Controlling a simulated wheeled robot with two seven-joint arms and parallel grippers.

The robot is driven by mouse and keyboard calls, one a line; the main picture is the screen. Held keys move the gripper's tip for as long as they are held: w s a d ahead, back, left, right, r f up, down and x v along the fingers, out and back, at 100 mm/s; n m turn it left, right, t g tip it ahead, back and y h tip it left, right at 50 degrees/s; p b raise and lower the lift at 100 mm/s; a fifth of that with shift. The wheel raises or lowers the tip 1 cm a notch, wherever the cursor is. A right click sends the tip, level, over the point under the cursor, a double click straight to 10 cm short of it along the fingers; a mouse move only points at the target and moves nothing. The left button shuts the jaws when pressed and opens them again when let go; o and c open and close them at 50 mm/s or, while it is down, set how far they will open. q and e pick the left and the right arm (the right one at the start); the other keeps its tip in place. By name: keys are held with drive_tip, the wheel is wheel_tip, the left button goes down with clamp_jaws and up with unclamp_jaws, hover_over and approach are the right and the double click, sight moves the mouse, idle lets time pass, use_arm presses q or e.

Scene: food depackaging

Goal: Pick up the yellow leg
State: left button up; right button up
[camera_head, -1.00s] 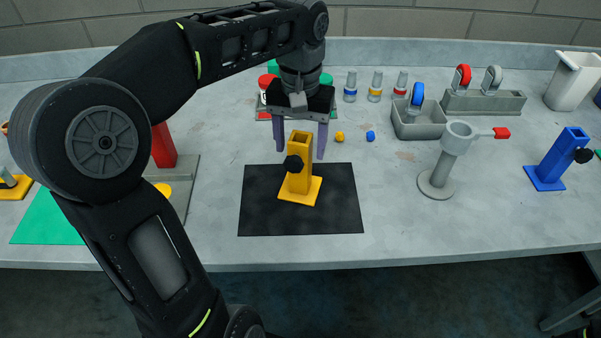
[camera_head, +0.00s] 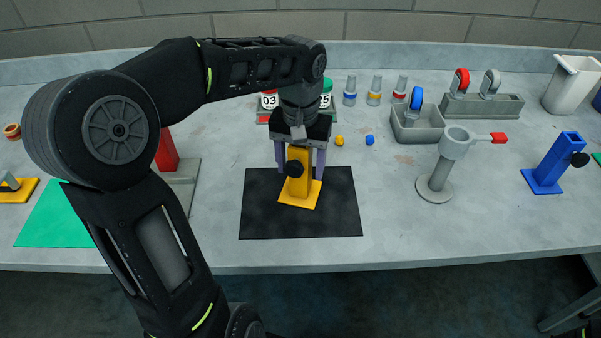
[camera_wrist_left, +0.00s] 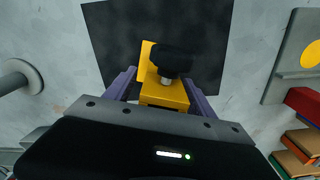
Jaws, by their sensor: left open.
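The yellow leg (camera_head: 300,186) stands upright on a black mat (camera_head: 340,215), with a square yellow base and a black knob facing the front. It also shows in the left wrist view (camera_wrist_left: 163,94), partly hidden by its black knob. My left gripper (camera_head: 300,171) points down over the leg, its purple fingers open on either side of the upper post. In the left wrist view, the fingers (camera_wrist_left: 162,92) stand left and right of the post with gaps visible. The top of the leg is hidden behind the gripper in the head view. My right gripper is out of view.
A grey stand with a red-tipped handle (camera_head: 440,172) and a blue leg (camera_head: 558,163) stand to the right. A grey bin (camera_head: 418,130), small bottles and yellow and blue bits lie behind. A green mat (camera_head: 52,222) lies left. The table front is clear right of the black mat.

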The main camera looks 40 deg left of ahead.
use_arm(q)
drive_tip(key=shift+c, duration=0.4)
clamp_jaws()
idle(0.4)
